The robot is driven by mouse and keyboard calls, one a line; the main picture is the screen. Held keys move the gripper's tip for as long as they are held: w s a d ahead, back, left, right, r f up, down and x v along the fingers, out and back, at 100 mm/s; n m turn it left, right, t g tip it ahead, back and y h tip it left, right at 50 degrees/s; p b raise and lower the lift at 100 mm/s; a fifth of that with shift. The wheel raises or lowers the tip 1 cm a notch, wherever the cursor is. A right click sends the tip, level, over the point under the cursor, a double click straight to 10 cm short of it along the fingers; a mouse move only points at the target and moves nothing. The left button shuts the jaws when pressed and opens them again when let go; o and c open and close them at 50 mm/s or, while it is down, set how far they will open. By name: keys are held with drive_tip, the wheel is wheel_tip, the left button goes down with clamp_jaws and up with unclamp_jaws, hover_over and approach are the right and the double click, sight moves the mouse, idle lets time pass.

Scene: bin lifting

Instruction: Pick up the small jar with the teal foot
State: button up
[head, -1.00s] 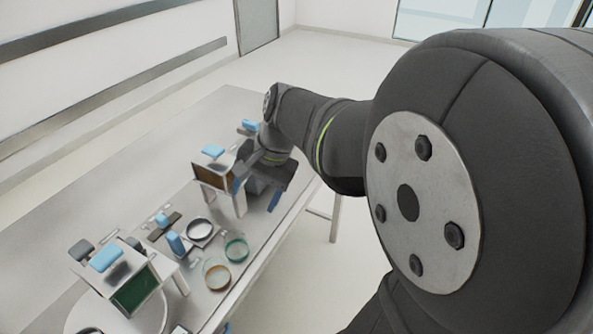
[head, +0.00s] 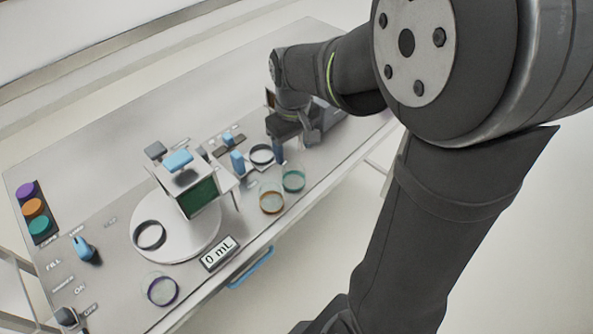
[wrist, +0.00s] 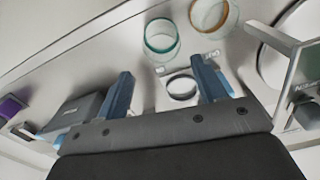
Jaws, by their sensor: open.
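The small glass jar with the teal foot (head: 293,181) stands on the bench near its front edge. In the wrist view, this jar (wrist: 161,40) lies beyond the fingertips, toward the top of the picture. My gripper (wrist: 162,68) is open, with its two blue fingers apart and nothing held between them. In the head view, my gripper (head: 283,142) is just behind the teal-footed jar, with one blue finger showing clearly and the other mostly hidden. A black-ringed round piece (wrist: 181,87) shows between the fingers in the wrist view, below the teal-footed jar.
An amber-footed jar (head: 271,201) stands right beside the teal one. A purple-footed jar (head: 162,290) is at the front. A white round platform (head: 190,248), a device with a green screen (head: 198,197) and a blue lever (head: 237,162) stand to the left. A grey box (wrist: 75,115) is beside my gripper.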

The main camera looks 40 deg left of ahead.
sight(293, 165)
wheel_tip(293, 165, down, 10)
drive_tip(key=shift+s+d+r, duration=0.15)
drive_tip(key=shift+r, duration=0.1)
idle(0.3)
drive_tip(key=c, duration=0.8)
drive_tip(key=shift+r, duration=0.1)
